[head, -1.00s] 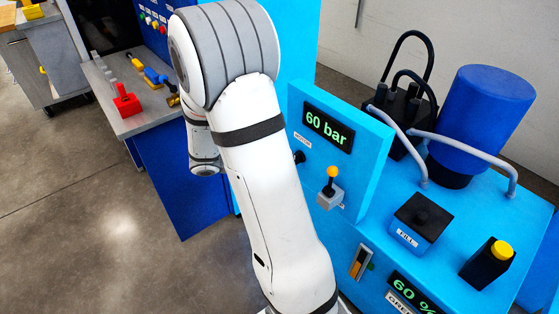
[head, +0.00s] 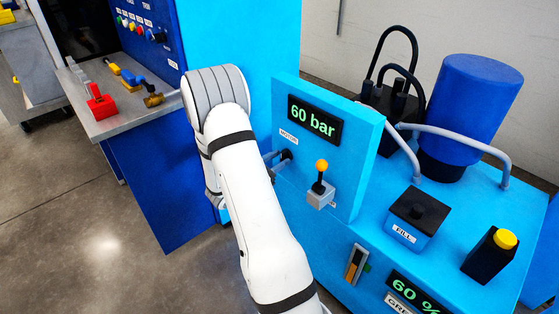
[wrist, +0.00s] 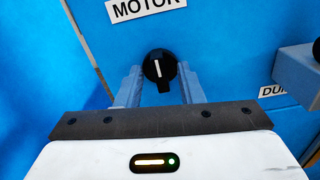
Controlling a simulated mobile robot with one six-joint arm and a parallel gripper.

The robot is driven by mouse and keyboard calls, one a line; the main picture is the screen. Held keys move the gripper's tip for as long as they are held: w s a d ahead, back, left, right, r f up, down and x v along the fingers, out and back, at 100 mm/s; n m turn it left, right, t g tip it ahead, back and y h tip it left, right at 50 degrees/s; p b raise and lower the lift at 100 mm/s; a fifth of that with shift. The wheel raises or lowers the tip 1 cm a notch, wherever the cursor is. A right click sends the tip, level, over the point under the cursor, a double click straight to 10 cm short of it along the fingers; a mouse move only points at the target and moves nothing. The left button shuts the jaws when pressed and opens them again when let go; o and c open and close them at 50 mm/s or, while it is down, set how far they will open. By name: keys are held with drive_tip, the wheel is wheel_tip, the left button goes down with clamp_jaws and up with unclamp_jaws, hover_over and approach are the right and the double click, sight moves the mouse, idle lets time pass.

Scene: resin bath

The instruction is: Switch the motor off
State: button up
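The black motor knob (wrist: 159,64) sits on the blue panel under the MOTOR label (wrist: 146,8), its white pointer line close to upright in the wrist view. In the head view the knob (head: 287,155) shows just right of my gripper (head: 272,160). My gripper (wrist: 160,74) is open, with one grey finger on each side of the knob. A narrow gap seems to show at each side; I cannot tell how far the fingertips reach along the knob. The display (head: 314,121) above reads 60 bar.
An orange-tipped lever (head: 320,178) on a grey block stands right of the knob. A FILL box (head: 417,218), a yellow button (head: 504,239) and a blue motor cylinder (head: 470,110) with hoses are farther right. A bench with a red block (head: 100,103) is at left.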

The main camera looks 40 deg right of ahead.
drive_tip(key=shift+d, duration=0.55)
clamp_jaws()
